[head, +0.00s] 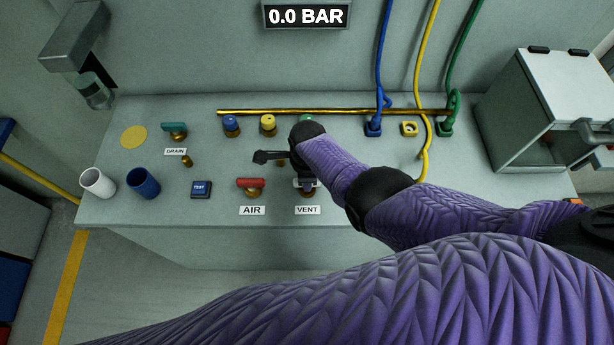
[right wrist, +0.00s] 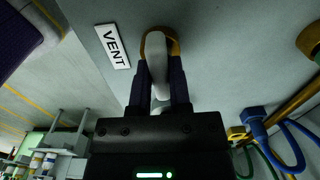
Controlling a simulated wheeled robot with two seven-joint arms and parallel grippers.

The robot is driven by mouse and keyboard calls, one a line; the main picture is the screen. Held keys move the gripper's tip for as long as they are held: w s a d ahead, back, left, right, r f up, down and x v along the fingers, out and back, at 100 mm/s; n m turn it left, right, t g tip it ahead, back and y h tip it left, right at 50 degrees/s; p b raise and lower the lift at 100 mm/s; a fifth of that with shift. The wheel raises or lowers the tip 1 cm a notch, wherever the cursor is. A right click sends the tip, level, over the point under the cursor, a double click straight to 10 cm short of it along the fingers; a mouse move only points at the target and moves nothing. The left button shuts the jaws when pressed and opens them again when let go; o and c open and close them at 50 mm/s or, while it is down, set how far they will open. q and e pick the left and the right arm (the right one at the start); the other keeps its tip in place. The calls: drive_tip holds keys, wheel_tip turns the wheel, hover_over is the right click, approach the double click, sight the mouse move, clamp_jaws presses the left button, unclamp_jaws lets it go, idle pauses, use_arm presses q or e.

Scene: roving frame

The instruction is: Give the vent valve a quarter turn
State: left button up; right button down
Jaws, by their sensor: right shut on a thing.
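The vent valve (head: 307,195) stands on the bench top behind its VENT label (head: 307,210), mostly hidden by my right gripper in the head view. In the right wrist view the vent valve's pale handle (right wrist: 157,55) sits over a brass body, close beside the VENT label (right wrist: 112,46). My right gripper (head: 306,184) reaches down onto the valve from above. In the right wrist view the right gripper (right wrist: 160,72) has one dark finger on each side of the handle and is shut on it. My left gripper is out of view.
The red-handled AIR valve (head: 251,186) stands just left of the vent valve. A blue TEST button (head: 201,189), two cups and the green-handled DRAIN valve (head: 174,129) are further left. A brass pipe (head: 300,112) and hoses lie behind. The display (head: 306,16) reads 0.0 BAR.

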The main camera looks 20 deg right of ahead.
idle(0.6)
drive_tip(key=c, duration=0.6)
unclamp_jaws()
drive_tip(key=shift+o, duration=0.2)
wheel_tip(320, 180, up, 10)
drive_tip(key=p, duration=0.7)
